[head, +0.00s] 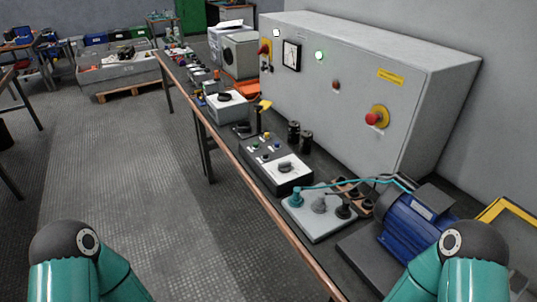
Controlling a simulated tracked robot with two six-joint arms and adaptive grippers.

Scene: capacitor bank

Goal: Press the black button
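I cannot clearly make out which part is the black button. A dark-topped control box (264,178) stands on the bench in the middle, with small coloured buttons (266,147) and a rotary knob (286,167). Some of its small buttons look dark, but they are too small to tell apart. The grey cabinet (345,62) behind has a red mushroom button on a yellow ring (376,117) and a small dark reddish button (336,86). Parts of my teal arms show at the bottom left and bottom right. Neither gripper is in view.
A light plate with knobs and a teal cable (318,226) and a blue motor (412,222) stand nearer on the bench. Two black cylinders (306,140) stand behind the control box. A white-grey box (228,108) sits farther back. The floor (140,190) left of the bench is clear.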

